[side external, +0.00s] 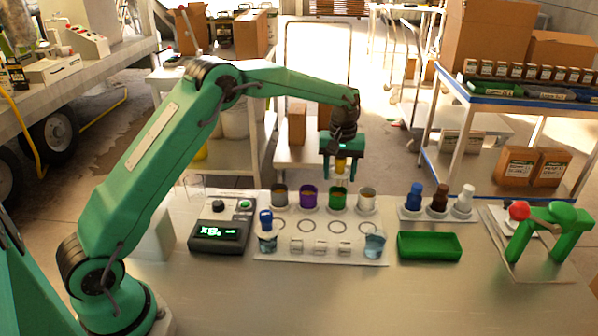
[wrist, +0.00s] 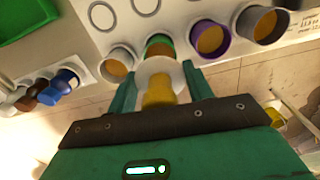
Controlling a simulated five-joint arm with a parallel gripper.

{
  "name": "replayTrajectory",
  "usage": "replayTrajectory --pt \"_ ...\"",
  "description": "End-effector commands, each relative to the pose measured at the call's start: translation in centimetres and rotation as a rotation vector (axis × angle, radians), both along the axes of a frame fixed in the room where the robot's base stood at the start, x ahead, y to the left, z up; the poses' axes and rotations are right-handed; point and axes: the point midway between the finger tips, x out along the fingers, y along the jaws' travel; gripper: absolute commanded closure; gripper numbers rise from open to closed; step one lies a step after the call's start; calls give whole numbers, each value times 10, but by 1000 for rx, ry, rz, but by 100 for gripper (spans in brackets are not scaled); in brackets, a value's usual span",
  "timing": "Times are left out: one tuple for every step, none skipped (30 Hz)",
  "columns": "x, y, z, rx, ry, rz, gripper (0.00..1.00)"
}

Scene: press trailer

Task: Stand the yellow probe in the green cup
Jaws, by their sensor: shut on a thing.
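My gripper (side external: 341,172) is shut on the yellow probe (side external: 340,163), which hangs upright between the fingers. In the wrist view the probe shows as a yellow top (wrist: 158,91) over a pale disc, between the green fingers of my gripper (wrist: 160,82). The green cup (side external: 337,202) stands in the back row of the white rack, directly below the probe. In the wrist view the cup's green rim (wrist: 160,39) shows just past the disc, which hides part of it. I cannot tell whether the probe's tip is inside the cup.
A purple cup (side external: 308,197) and a grey cup (side external: 279,197) stand left of the green cup; a pale cup (side external: 367,199) stands right. A green tray (side external: 429,247), several bottles (side external: 438,200) and a green press (side external: 555,228) are farther right. A dark meter (side external: 219,236) is left.

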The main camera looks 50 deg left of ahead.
Motion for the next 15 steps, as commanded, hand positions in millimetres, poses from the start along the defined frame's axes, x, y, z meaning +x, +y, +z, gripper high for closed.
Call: replayTrajectory --pt "0 0 -4 0 1 0 73" --pt "0 0 -6 0 1 0 73" --pt "0 0 -10 0 1 0 73" --pt "-1 0 -12 -1 2 0 73" --pt "-1 0 -14 -1 2 0 73" --pt "-1 0 -17 0 1 0 73" --pt "0 0 -20 -1 1 0 73" --pt "0 0 -22 0 1 0 73" --pt "0 0 -25 0 1 0 73" --pt "0 0 -28 0 1 0 73" --pt "0 0 -30 0 1 0 73" --pt "0 0 -32 -1 1 0 73" --pt "0 0 -34 0 0 0 73" --pt "0 0 -36 0 0 0 73" --pt "0 0 -38 0 0 0 73"
